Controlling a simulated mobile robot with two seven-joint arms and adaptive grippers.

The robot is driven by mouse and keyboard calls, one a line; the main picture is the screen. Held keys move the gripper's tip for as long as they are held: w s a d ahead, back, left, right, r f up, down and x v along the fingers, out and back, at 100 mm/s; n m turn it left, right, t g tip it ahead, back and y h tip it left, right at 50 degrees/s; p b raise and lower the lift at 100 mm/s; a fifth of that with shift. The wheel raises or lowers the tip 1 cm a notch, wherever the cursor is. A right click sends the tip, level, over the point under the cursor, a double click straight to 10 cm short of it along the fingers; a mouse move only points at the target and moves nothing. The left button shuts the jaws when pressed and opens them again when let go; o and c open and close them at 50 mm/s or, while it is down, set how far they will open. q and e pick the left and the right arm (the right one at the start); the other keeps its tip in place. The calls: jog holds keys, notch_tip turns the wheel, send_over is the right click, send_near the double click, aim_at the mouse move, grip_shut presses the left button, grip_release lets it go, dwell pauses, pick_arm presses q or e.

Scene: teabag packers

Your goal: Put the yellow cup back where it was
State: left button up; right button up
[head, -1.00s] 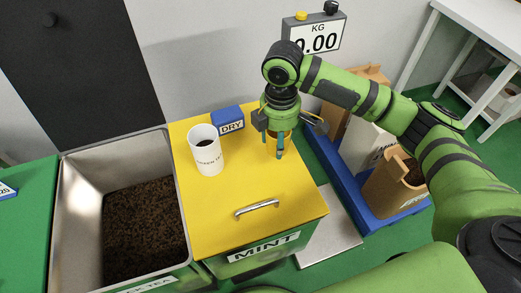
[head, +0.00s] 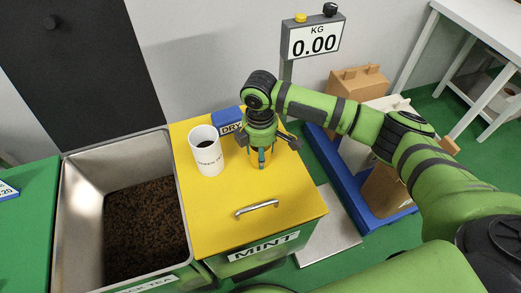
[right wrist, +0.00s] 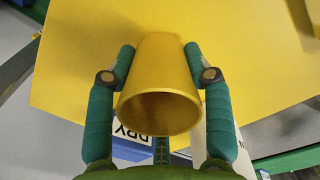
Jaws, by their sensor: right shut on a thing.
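The yellow cup (right wrist: 160,72) is between the two teal fingers of my right gripper (right wrist: 159,50) in the right wrist view, its open mouth facing the camera. In the head view my right gripper (head: 259,158) points down over the yellow lid (head: 215,205) of the mint bin, right of the white cup, and hides most of the yellow cup. I cannot tell whether the cup touches the lid. My left gripper is not in view.
A white cup (head: 207,158) stands on the lid near the blue DRY block (head: 227,120). The lid has a metal handle (head: 257,208) at its front. An open metal bin (head: 75,215) of dark tea is at left. A scale display (head: 313,38) reads 0.00. The lid's front is clear.

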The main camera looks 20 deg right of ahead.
jog(key=o, duration=0.9)
jog(key=shift+f, duration=0.1)
jog(key=shift+o, duration=0.2)
notch_tip(320, 180, up, 12)
jog(key=b, duration=0.1)
jog(key=shift+r, duration=0.2)
